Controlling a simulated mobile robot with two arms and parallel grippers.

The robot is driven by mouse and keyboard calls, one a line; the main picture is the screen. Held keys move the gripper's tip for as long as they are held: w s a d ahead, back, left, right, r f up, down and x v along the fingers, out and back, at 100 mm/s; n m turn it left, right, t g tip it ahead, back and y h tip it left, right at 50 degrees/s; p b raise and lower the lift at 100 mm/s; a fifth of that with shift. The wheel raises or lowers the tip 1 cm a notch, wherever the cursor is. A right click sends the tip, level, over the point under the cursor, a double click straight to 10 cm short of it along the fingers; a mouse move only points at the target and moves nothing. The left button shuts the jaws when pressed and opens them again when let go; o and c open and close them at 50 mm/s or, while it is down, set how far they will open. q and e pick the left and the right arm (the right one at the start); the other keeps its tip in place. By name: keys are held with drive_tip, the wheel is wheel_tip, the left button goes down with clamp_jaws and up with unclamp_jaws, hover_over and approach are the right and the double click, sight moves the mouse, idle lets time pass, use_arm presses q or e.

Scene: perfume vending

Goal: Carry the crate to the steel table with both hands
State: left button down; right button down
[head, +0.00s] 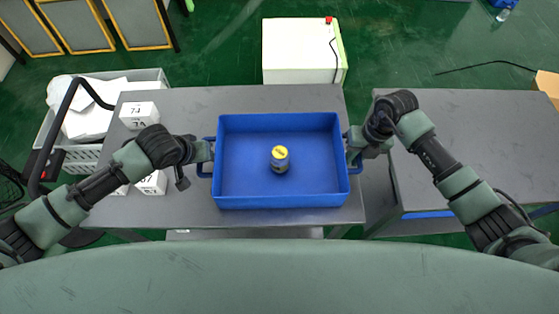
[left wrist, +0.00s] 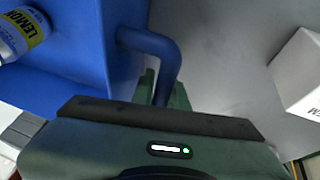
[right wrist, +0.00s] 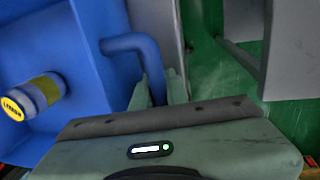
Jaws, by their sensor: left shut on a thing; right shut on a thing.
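The blue crate (head: 235,199) is over the left grey table (head: 185,103), near its front and right edges; whether it touches the tabletop is hard to tell. A yellow-topped can (head: 280,161) stands inside, its LEMON label partly visible in the left wrist view (left wrist: 22,33). My left gripper (head: 207,152) is shut on the crate's left handle (left wrist: 160,48). My right gripper (head: 353,153) is shut on the right handle (right wrist: 138,44). The fingertips are partly hidden behind the handles and my wrists.
A second grey table (head: 470,135) with a bare top stands to the right, across a narrow gap. White boxes (head: 139,113) sit at the left table's left end. A white basket (head: 150,76) is further left. A white cabinet (head: 303,50) stands behind.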

use_arm(q)
drive_tip(key=shift+w+r, duration=0.1)
drive_tip(key=shift+r, duration=0.05)
use_arm(e)
drive_tip(key=shift+r, duration=0.15)
